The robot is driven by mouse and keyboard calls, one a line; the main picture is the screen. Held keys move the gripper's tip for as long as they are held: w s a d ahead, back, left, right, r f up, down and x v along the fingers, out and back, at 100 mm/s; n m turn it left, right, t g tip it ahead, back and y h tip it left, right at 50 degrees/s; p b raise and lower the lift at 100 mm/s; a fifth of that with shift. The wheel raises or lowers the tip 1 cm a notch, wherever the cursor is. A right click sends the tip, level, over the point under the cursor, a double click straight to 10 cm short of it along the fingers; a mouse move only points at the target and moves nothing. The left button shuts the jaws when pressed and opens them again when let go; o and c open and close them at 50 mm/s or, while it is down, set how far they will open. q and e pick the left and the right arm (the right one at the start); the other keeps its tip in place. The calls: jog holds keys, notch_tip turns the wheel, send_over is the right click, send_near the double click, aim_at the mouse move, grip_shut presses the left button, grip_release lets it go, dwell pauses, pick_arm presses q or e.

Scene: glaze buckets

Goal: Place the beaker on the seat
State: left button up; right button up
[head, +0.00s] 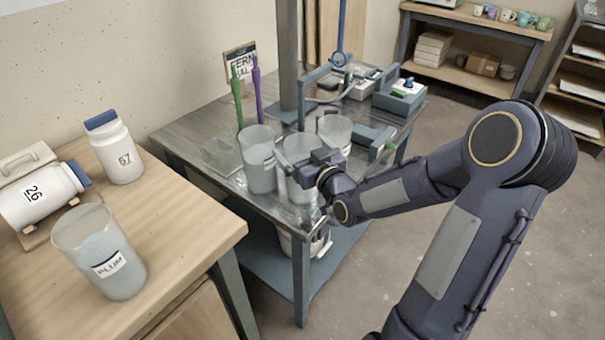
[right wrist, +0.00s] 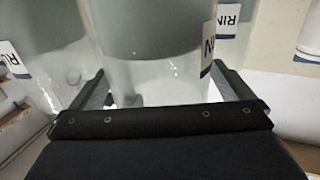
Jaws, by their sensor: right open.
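A clear beaker with grey-blue liquid (head: 300,189) stands at the near edge of the metal table (head: 190,134). My right gripper (head: 309,163) is at this beaker, open. In the right wrist view, its two fingers (right wrist: 140,92) reach along either side of the beaker (right wrist: 150,75); whether they touch it is unclear. A beaker labelled PLUM (head: 105,262) stands on the wooden table. I cannot tell which part is the seat. My left gripper is not in view.
A grey post (head: 288,55) rises from the metal table, with blue-grey devices (head: 400,96) at its back right. Green and purple sticks (head: 257,92) stand behind the beakers. White jars (head: 118,152) are on the wooden table (head: 180,225). Open floor lies right.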

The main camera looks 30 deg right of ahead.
jog(key=shift+c, duration=0.3)
jog(key=c, duration=1.9)
jog(key=shift+r, duration=0.1)
jog(key=shift+c, duration=0.8)
jog(key=shift+r, duration=0.2)
